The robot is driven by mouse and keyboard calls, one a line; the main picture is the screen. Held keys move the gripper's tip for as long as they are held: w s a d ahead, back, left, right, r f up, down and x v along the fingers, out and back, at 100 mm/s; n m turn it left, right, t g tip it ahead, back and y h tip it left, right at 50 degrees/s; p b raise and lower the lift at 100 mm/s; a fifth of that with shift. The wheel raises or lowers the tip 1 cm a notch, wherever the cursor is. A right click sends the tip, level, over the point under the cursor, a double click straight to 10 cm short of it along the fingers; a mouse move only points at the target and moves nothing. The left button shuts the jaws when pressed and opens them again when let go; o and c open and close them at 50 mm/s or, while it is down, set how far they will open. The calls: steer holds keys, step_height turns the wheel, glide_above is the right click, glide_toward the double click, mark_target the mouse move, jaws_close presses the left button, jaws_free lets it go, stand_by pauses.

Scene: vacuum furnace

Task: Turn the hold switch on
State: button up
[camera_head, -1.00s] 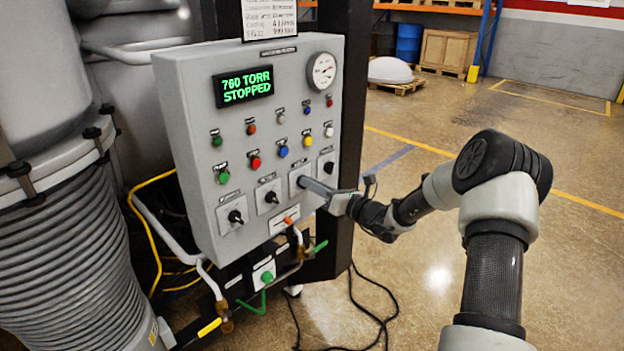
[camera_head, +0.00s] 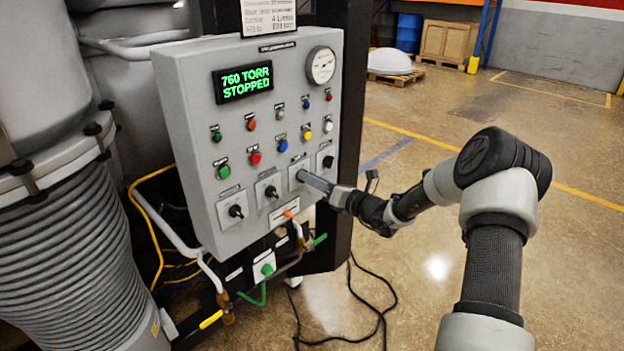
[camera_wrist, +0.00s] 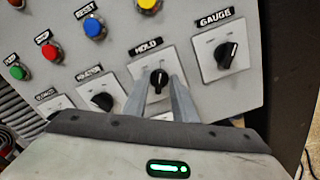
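The hold switch (camera_wrist: 158,77) is a black rotary knob on a pale square plate, under a label reading HOLD in the wrist view. Its white mark points about straight up. My gripper (camera_wrist: 160,80) has one finger on each side of the knob, with a narrow gap seeming to show beside it; I cannot tell whether either finger touches. In the head view my gripper (camera_head: 300,175) reaches the hold switch plate (camera_head: 296,166) from the right, and its fingers hide the knob.
The gauge switch (camera_wrist: 227,54) is close on the right, and another black knob (camera_wrist: 102,101) is on the left. Coloured buttons (camera_head: 255,158) sit above. The display (camera_head: 243,82) reads 760 TORR STOPPED. Pipes and a valve (camera_head: 266,269) lie below the panel.

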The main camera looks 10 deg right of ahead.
stand_by(0.3)
steer(key=v, duration=1.7)
steer(key=shift+s, duration=0.15)
steer(key=shift+d+r, duration=0.1)
